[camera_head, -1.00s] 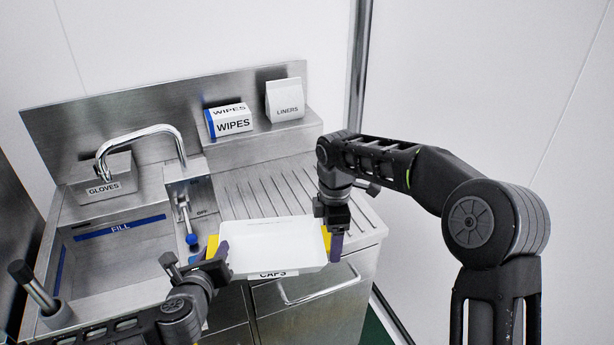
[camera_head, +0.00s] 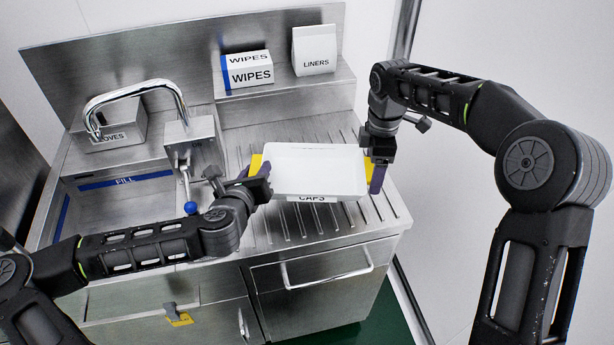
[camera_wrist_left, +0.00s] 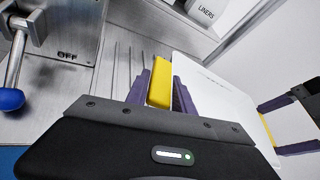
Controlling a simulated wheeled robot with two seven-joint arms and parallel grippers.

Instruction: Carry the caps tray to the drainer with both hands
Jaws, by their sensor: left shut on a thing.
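The white caps tray (camera_head: 318,168), labelled CAPS on its front, is held between my two grippers over the ribbed drainer (camera_head: 275,222). Whether it touches the drainer I cannot tell. My left gripper (camera_head: 257,172) is shut on the tray's yellow left handle, which also shows between the purple fingers in the left wrist view (camera_wrist_left: 159,82). My right gripper (camera_head: 376,176) is at the yellow right handle, its purple fingers around it; the far gripper also shows in the left wrist view (camera_wrist_left: 290,125). The handle is partly hidden by the fingers.
The sink basin (camera_head: 110,205) with its FILL strip lies left, under a curved faucet (camera_head: 135,92). A blue-knobbed lever (camera_head: 190,207) stands close to my left gripper. The WIPES box (camera_head: 247,72) and LINERS box (camera_head: 315,50) are on the back shelf. Ribbed drainer surface is bare around the tray.

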